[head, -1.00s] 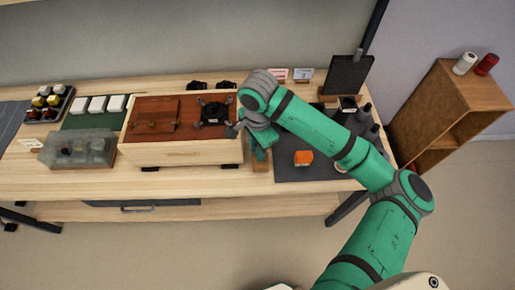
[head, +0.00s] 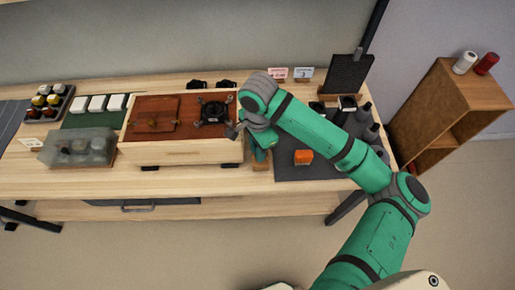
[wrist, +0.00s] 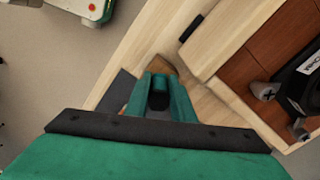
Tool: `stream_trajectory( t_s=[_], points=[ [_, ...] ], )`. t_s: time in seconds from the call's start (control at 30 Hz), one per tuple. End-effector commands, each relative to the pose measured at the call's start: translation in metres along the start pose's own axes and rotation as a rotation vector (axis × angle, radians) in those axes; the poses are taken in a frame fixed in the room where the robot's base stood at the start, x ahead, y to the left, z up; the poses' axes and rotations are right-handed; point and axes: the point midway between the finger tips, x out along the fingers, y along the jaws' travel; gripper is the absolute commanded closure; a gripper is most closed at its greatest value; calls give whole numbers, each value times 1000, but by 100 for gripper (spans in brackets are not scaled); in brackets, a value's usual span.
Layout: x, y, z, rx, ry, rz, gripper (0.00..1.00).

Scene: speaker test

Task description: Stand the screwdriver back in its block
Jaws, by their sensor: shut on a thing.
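My gripper (head: 261,155) points down just right of the wooden case, low over a small brown wooden block (head: 262,167) on the bench. In the wrist view its two green fingers (wrist: 160,92) are shut on a dark piece (wrist: 158,101), which I take to be the screwdriver's handle. The rest of the screwdriver is hidden by the fingers and my wrist. The brown block shows partly in the wrist view (wrist: 167,66), beyond the fingertips. I cannot tell whether the screwdriver's tip is in the block or above it.
Dark bottles (head: 363,115) stand behind my arm. A clear box (head: 75,149) is far left.

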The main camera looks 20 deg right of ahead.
Motion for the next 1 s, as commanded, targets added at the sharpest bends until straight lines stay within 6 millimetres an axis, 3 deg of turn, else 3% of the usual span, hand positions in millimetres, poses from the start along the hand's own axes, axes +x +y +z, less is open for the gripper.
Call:
stream_trajectory(
  t_s=[0.6,0.63,0.7,1.0],
  points=[
    [8,0,0,0,0,0,100],
    [8,0,0,0,0,0,76],
    [8,0,0,0,0,0,59],
    [7,0,0,0,0,0,56]
  ],
)
